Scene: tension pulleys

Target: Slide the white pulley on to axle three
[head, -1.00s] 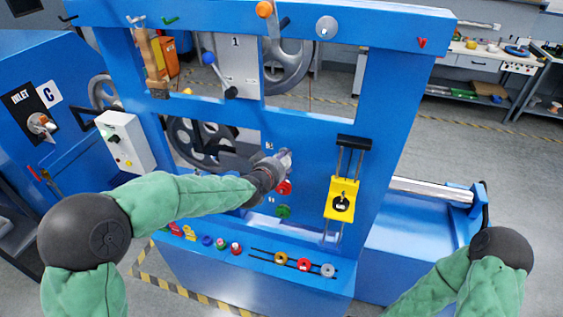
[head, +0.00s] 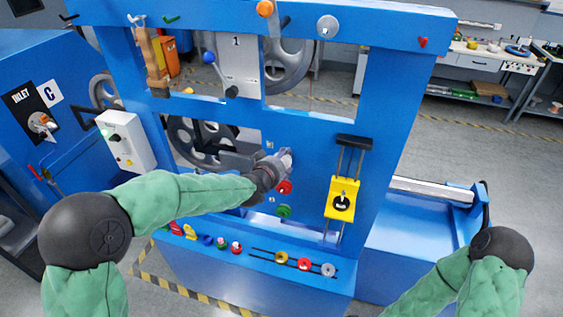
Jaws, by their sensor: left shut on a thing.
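My left gripper (head: 278,164) is shut at the upright blue panel (head: 310,150), above a red pulley (head: 284,187) and a green pulley (head: 283,210). A small whitish piece, apparently the white pulley (head: 287,155), shows at its fingertips, mostly hidden by the fingers. The axle behind it is hidden, and I cannot tell whether the pulley is around it. The small plates beside the axles are too small to read. My right arm shows at the lower right, but its gripper is out of view.
A yellow slider block (head: 342,199) on two rods is right of the gripper. The front ledge (head: 300,283) holds yellow, red and pale grey discs along a slot, and several coloured knobs farther left. A white control box (head: 124,141) stands at left.

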